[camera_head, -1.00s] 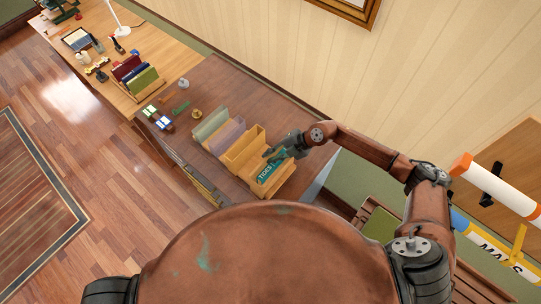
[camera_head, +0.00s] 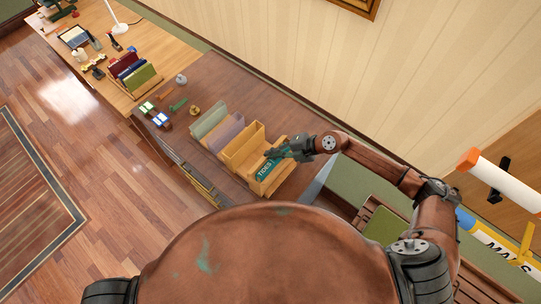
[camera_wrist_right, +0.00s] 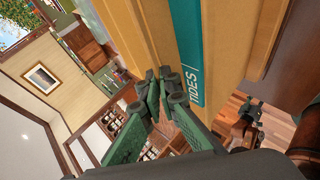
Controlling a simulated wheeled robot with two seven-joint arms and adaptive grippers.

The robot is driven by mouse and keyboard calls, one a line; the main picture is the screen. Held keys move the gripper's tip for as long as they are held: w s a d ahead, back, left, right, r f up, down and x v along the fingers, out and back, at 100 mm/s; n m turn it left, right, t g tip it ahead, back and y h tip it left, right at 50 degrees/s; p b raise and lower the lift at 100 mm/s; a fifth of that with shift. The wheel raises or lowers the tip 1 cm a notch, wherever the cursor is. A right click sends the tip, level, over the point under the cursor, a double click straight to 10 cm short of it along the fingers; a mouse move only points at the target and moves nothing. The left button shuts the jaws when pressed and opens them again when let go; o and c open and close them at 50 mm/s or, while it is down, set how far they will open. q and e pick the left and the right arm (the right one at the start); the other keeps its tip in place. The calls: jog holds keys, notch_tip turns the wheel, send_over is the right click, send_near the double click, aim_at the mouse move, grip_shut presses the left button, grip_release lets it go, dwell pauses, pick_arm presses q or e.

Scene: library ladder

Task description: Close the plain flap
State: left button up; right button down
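A row of upright holders stands on the dark desk. It has a grey-green panel (camera_head: 209,118), a mauve panel (camera_head: 226,133), a plain yellow-wood box (camera_head: 243,147) and a wooden box with a teal "TIDES" label (camera_head: 266,169). I cannot tell for sure which part is the plain flap. My right gripper (camera_head: 278,153) is at the upper right of the TIDES box. In the right wrist view its green fingers (camera_wrist_right: 163,83) are together, with nothing seen between them, close to the wood and the teal label (camera_wrist_right: 187,40); contact is unclear. My left gripper is out of view.
The dark desk (camera_head: 205,75) also holds small items, including a brass piece (camera_head: 194,109) and blue-white blocks (camera_head: 161,119). A lighter table (camera_head: 165,50) with a book rack adjoins it. A panelled wall (camera_head: 270,50) runs behind. Wooden floor lies to the left.

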dwell(0.3)
jog(key=c, duration=2.2)
grip_release()
